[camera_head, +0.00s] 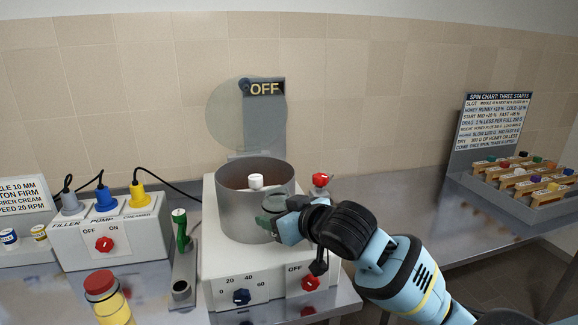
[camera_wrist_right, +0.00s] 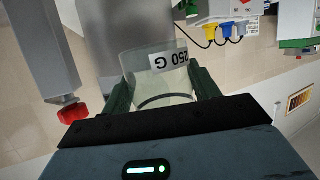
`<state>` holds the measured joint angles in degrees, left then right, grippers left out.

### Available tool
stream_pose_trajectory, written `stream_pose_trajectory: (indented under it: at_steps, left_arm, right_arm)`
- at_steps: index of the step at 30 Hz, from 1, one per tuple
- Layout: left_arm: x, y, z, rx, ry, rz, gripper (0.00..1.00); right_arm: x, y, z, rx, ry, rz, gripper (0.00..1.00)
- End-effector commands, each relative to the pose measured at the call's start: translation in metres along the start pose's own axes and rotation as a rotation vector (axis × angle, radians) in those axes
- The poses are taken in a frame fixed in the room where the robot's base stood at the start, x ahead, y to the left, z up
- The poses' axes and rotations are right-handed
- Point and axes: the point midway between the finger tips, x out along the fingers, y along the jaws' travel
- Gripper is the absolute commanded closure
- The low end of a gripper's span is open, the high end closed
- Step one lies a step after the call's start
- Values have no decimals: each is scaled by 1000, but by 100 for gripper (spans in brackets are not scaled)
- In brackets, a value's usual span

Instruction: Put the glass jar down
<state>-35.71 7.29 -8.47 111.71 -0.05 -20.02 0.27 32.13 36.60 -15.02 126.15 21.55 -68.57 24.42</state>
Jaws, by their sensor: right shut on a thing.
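My right gripper (camera_head: 271,214) comes in from the right in the head view, at the front right side of the grey metal drum (camera_head: 233,205). In the right wrist view its two dark fingers (camera_wrist_right: 162,88) are shut on the glass jar (camera_wrist_right: 155,68), one on each side. The jar is clear, with a white label reading 250 G that appears upside down. In the head view the jar (camera_head: 274,201) is a small translucent shape, partly hidden by the gripper. I cannot tell whether it touches the drum. My left gripper is not in view.
A sample rack (camera_head: 519,185) stands right. Bare metal bench (camera_head: 400,195) lies between.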

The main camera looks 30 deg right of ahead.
Motion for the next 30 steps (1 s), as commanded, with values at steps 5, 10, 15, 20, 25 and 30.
stream_pose_trajectory:
  at_steps: [5, 10, 15, 20, 25, 30]
  left_arm:
    - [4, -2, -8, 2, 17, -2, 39]
    - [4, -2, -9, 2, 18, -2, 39]
    - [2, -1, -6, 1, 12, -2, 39]
    - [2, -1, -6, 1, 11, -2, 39]
    - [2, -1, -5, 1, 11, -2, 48]
    - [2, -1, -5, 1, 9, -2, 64]
  right_arm:
    - [-27, -50, 60, 29, -3, 47, 76]
    - [-49, -75, 93, 57, -6, 110, 76]
    - [-53, -77, 101, 60, -4, 137, 76]
    - [-53, -74, 103, 55, -2, 145, 76]
    - [-53, -73, 104, 52, -3, 146, 76]
    - [-53, -73, 104, 51, -3, 145, 76]
